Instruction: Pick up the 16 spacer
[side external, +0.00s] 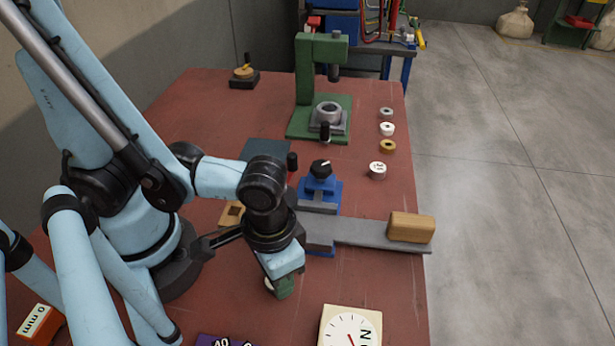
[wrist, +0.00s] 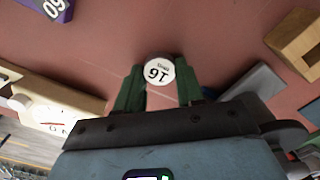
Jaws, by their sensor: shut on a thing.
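The 16 spacer (wrist: 158,70) is a small white round piece with "16" printed on its top face. In the wrist view it sits between the green fingertips of my gripper (wrist: 160,90), which is shut on it. In the side external view my gripper (side external: 284,286) points down low over the red table, left of the dial box. There only a small pale edge of the spacer (side external: 268,284) shows beside the green finger. I cannot tell whether the spacer touches the table.
A dial box (side external: 350,328) and a purple numbered block (side external: 222,341) lie at the front. A blue vise with a grey bar (side external: 365,233) and wooden block (side external: 410,227) stands behind. Several small rings and a white numbered spacer (side external: 377,170) line the right edge. A green press (side external: 320,80) stands farther back.

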